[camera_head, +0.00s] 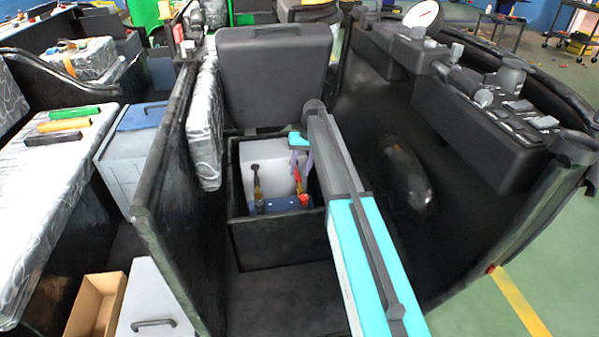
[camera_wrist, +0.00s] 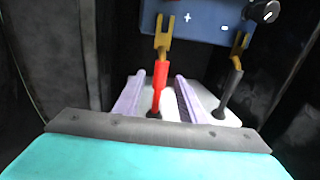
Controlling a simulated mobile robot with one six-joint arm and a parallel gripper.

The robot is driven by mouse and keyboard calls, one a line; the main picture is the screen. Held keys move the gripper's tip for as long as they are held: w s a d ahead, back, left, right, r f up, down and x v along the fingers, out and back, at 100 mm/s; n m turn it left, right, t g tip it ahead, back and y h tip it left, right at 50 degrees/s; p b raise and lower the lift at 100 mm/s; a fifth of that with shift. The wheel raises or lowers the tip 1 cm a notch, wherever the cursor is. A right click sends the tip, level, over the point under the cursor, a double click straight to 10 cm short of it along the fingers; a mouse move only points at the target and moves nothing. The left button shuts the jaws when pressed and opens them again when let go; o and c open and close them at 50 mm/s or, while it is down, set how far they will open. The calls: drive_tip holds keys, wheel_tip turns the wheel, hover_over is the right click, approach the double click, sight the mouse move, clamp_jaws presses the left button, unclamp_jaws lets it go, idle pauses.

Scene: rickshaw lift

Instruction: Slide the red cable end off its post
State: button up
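The red cable end (camera_wrist: 160,75) has a red sleeve and a brass fork pointing at the blue unit (camera_wrist: 208,18), near its plus mark. In the wrist view no post shows between the fork's prongs. In the head view the cable end (camera_head: 298,177) stands close to a red knob (camera_head: 304,200) on the blue unit (camera_head: 280,207); I cannot tell whether they touch. My gripper (camera_wrist: 160,92) is open, its pale purple fingers on either side of the red sleeve with gaps showing. My gripper (camera_head: 301,160) partly hides this area in the head view.
A black cable end (camera_wrist: 231,92) with a brass fork stands beside the red one, near a black knob (camera_wrist: 264,11). Dark walls of the compartment (camera_head: 270,245) close in around a white box (camera_head: 265,163). A dark panel (camera_head: 175,190) rises at left.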

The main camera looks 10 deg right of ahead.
wheel_tip(320, 180, up, 12)
drive_tip(key=d+p, duration=0.1)
drive_tip(key=d, duration=0.1)
drive_tip(key=shift+d+f, duration=0.15)
drive_tip(key=shift+f, duration=0.1)
idle(0.4)
